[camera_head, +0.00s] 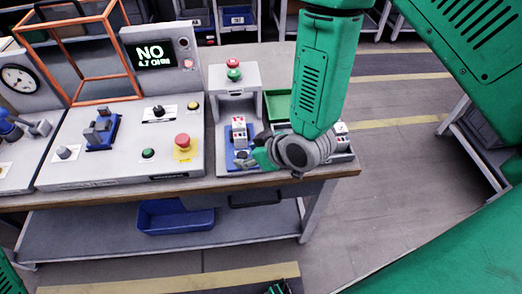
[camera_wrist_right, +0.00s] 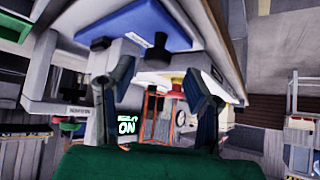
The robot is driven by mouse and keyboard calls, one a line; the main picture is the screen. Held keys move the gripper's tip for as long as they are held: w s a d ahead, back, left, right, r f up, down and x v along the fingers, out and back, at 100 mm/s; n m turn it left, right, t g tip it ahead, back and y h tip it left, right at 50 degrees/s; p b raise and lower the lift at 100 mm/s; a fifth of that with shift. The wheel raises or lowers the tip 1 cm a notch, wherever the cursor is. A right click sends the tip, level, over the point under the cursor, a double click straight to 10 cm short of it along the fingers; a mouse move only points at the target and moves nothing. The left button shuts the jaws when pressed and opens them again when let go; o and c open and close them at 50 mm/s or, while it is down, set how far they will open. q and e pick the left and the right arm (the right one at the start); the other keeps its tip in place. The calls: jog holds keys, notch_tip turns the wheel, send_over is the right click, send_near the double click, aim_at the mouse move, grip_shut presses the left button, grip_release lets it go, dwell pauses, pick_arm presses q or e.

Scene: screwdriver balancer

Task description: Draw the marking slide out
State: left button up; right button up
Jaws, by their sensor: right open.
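The marking slide is a blue plate (camera_head: 238,160) at the front of a grey marking station (camera_head: 218,110). A white block (camera_head: 239,131) with red marks sits on it. In the right wrist view the blue plate (camera_wrist_right: 140,24) fills the upper middle, with a black knob (camera_wrist_right: 157,54) at its front. My right gripper (camera_head: 252,159) is at the plate's front right. Its fingers (camera_wrist_right: 162,97) are open, one on each side below the knob; contact is not visible. A dark, green-edged part (camera_head: 282,287) at the bottom edge may be my left gripper; its fingers are not clear.
A tester (camera_head: 130,165) with a red stop button, an orange frame and a screen reading NO stands left of the station. A green tray (camera_head: 277,104) lies behind my right arm. A grey bin (camera_head: 341,147) with parts is right of it. A drawer handle (camera_head: 254,199) is below the bench edge.

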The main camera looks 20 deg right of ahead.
jog(key=v, duration=0.9)
jog(key=shift+s, duration=0.1)
jog(key=s+d+f+m+g+h+b, duration=0.2)
jog(key=s+d+f+g+b, duration=0.1)
jog(key=s+f, duration=0.6)
jog(key=s+d+f+m+g+h+b, duration=0.2)
jog(key=s+d+f, duration=0.5)
jog(key=f, duration=0.8)
jog(key=s+m+g+b, duration=0.1)
jog(key=s+g+b, duration=0.1)
jog(key=s+b, duration=0.1)
jog(key=shift+w, duration=0.2)
